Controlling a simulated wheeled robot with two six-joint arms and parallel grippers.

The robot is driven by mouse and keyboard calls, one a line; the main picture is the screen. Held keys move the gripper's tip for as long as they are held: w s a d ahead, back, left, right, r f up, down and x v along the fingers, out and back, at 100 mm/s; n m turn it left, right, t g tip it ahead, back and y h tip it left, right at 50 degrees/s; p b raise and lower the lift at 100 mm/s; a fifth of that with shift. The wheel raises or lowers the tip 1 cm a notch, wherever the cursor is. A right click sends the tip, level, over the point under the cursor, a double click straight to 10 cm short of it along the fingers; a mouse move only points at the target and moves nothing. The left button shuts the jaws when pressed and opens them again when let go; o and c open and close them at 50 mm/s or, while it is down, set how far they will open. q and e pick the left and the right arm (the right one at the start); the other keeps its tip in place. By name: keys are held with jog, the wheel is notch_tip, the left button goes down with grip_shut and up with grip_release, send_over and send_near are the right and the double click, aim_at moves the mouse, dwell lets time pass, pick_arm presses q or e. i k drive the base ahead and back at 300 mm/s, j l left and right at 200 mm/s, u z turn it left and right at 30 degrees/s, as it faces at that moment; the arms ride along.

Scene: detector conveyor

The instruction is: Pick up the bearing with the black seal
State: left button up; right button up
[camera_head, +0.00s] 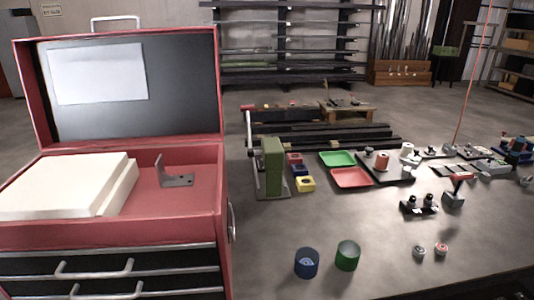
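Two small bearings lie side by side near the table's front edge, right of the middle. The left one (419,251) is grey with a dark centre and looks like the one with the black seal, though it is too small to be sure. The right one (441,249) has a reddish face. They stand a small gap apart with nothing over them. Neither of my grippers shows in this view.
A blue cup (307,263) and a green cup (347,256) stand left of the bearings. Behind are a black fixture (419,205), a red tray (351,178) and a green tray (337,158). A red toolbox (190,200) fills the left. The table around the bearings is clear.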

aim_at(418, 251)
jog(key=z, duration=1.3)
